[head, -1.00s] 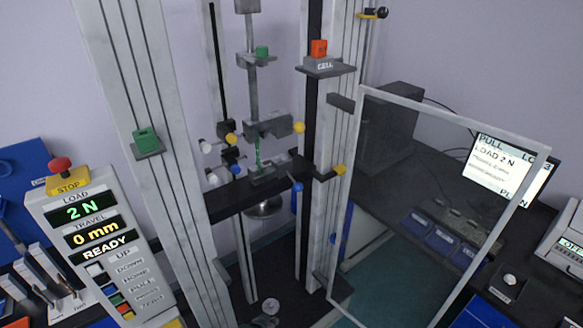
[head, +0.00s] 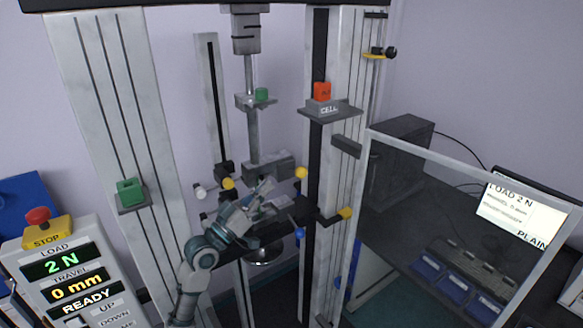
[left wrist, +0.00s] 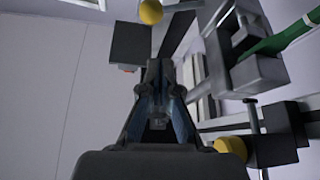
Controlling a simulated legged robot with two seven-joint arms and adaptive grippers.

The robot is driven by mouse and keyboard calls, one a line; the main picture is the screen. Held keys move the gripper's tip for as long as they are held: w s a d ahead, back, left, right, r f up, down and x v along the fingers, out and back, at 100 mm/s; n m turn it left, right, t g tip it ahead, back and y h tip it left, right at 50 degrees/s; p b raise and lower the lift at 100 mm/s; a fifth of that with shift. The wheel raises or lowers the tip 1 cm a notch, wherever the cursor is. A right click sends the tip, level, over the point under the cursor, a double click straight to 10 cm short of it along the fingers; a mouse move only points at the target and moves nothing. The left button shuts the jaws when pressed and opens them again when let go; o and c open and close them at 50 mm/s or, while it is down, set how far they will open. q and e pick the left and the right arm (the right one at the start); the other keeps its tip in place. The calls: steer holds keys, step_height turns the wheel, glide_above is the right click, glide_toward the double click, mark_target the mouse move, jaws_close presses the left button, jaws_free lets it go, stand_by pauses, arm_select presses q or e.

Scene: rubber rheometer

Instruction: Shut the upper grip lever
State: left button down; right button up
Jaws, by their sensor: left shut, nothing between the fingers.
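The upper grip (head: 268,169) is a grey block on the vertical rod of the test frame. A yellow ball knob (head: 301,172) is at its right end, and another yellow knob (head: 228,183) is at its lower left. I cannot tell which knob belongs to the upper grip lever. My left gripper (head: 267,187) is shut and empty, just in front of and below the upper grip. In the left wrist view its closed fingers (left wrist: 159,68) point up between a yellow ball (left wrist: 150,11) and a yellow knob (left wrist: 232,147). A green strip (left wrist: 290,32) shows at the right. My right gripper is out of view.
A clear door (head: 470,160) stands open at the right. A control panel (head: 68,270) with a red stop button (head: 38,215) is at the lower left. A blue-ended lever (head: 299,232) and a white knob (head: 200,192) are near my arm. Frame columns (head: 110,110) flank the grip.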

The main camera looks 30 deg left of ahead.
arm_select(q)
steer(key=shift+s+r+h, duration=0.15)
steer(key=shift+s+r, duration=0.15)
steer(key=shift+r, duration=0.3)
steer(key=shift+s+r+h, duration=0.15)
steer(key=shift+s+r, duration=0.15)
steer(key=shift+r, duration=0.3)
steer(key=shift+w, duration=0.1)
step_height(320, 180, up, 5)
steer(key=p, duration=0.5)
glide_above(295, 171)
steer(key=s+a, duration=0.1)
steer(key=f, duration=0.4)
steer(key=shift+d+f, duration=0.1)
steer(key=shift+d, duration=0.15)
